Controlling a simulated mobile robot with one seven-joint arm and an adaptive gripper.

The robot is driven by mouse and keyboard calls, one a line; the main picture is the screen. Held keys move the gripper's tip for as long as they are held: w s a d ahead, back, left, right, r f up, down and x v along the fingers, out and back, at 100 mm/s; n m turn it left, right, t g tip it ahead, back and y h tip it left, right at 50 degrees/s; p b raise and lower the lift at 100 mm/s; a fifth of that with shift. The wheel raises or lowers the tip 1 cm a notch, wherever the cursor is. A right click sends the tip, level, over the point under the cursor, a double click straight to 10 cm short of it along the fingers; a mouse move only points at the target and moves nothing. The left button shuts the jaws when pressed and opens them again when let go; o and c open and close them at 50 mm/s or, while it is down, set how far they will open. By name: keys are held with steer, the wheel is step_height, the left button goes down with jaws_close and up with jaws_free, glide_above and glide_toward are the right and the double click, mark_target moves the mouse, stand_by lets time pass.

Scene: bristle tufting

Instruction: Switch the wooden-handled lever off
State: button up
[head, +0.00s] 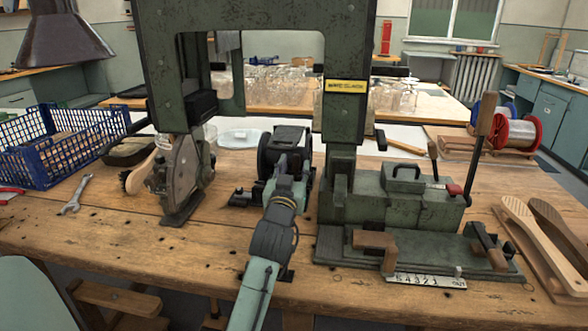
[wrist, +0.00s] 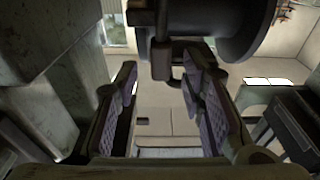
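A tall lever with a wooden handle (head: 486,115) stands at the right end of the green machine (head: 395,200), leaning slightly right. My arm reaches over the bench's front edge to the middle, left of the machine's right-hand base and well apart from the lever. In the head view my fingers cannot be made out clearly. In the wrist view my gripper (wrist: 160,95) is open, its two padded fingers apart with nothing gripped. A grey round-flanged part (wrist: 215,30) with a hanging bracket is just beyond the fingertips. I cannot identify the lever in the wrist view.
A small red-knobbed lever (head: 454,189) is near the wooden handle's base. Red and blue wire spools (head: 515,132) stand behind it. Wooden brush blanks (head: 540,235) lie at right. A blue crate (head: 60,145) and a wrench (head: 75,195) are at left. The machine's tall frame (head: 160,60) rises overhead.

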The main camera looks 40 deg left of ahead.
steer(key=v, duration=1.2)
stand_by(0.4)
